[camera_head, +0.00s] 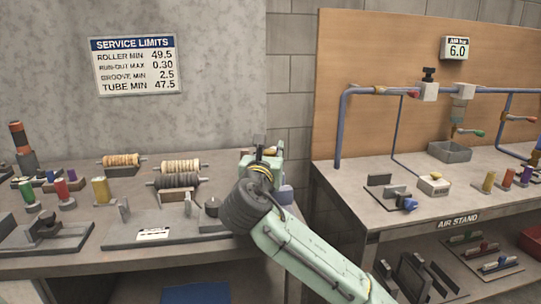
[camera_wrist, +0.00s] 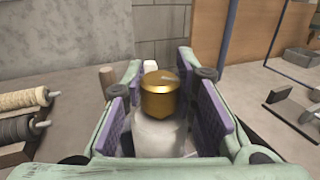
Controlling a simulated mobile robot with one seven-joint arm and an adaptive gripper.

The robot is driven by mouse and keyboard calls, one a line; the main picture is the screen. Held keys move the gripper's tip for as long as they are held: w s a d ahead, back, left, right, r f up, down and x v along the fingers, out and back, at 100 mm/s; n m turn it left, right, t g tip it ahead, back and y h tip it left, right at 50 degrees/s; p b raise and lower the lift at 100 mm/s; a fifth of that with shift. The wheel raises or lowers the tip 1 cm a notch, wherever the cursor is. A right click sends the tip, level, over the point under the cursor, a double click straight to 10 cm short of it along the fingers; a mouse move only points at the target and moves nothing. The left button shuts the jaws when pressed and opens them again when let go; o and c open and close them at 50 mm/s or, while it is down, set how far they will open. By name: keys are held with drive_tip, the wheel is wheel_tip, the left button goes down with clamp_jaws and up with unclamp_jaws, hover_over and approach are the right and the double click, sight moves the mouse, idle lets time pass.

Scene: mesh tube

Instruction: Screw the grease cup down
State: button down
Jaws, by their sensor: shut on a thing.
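The grease cup (camera_wrist: 162,97) is a brass-coloured cap with a rounded top, seen in the wrist view between my jaws. It sits above a pale grey cylindrical body (camera_wrist: 158,135), whose lower part is hidden. My gripper (camera_wrist: 160,82) has a purple pad on either side of the cup and is shut on it. The exact contact is hard to see. In the head view my gripper (camera_head: 264,155) is over the right end of the left bench, and the cup cannot be made out there.
Rollers (camera_head: 180,166) lie on the left bench (camera_head: 120,258), left of my gripper. Coloured spools and metal fixtures stand farther left. A gap separates this bench from the air stand (camera_head: 390,215) on the right, which carries blue pipes (camera_head: 341,135). A grey wall stands behind.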

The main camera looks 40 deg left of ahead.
drive_tip(key=m+t+h+p, duration=0.1)
drive_tip(key=m+h, duration=0.1)
drive_tip(key=h, duration=0.1)
drive_tip(key=m+t+h+p, duration=0.1)
drive_tip(key=m+h, duration=0.1)
drive_tip(key=h, duration=0.1)
drive_tip(key=shift+a+r+m+h, duration=0.2)
drive_tip(key=shift+m+h, duration=0.1)
drive_tip(key=shift+h, duration=0.1)
drive_tip(key=m+h+p, duration=0.1)
drive_tip(key=h+p, duration=0.1)
drive_tip(key=m+h+p, duration=0.2)
drive_tip(key=h+p, duration=0.1)
drive_tip(key=shift+m+h, duration=0.3)
drive_tip(key=h, duration=0.1)
drive_tip(key=m+g+h+p, duration=0.1)
drive_tip(key=shift+s+f+m+h, duration=0.1)
drive_tip(key=shift+f+m+h, duration=0.1)
drive_tip(key=shift+m+h, duration=0.15)
drive_tip(key=m+g+h, duration=0.1)
drive_tip(key=m+h, duration=0.1)
drive_tip(key=m+g+h, duration=0.2)
drive_tip(key=h, duration=0.1)
drive_tip(key=shift+f+p, duration=0.15)
drive_tip(key=shift+p, duration=0.25)
drive_tip(key=shift+m+g+h, duration=0.85)
drive_tip(key=shift+g+h, duration=0.2)
drive_tip(key=shift+g, duration=0.05)
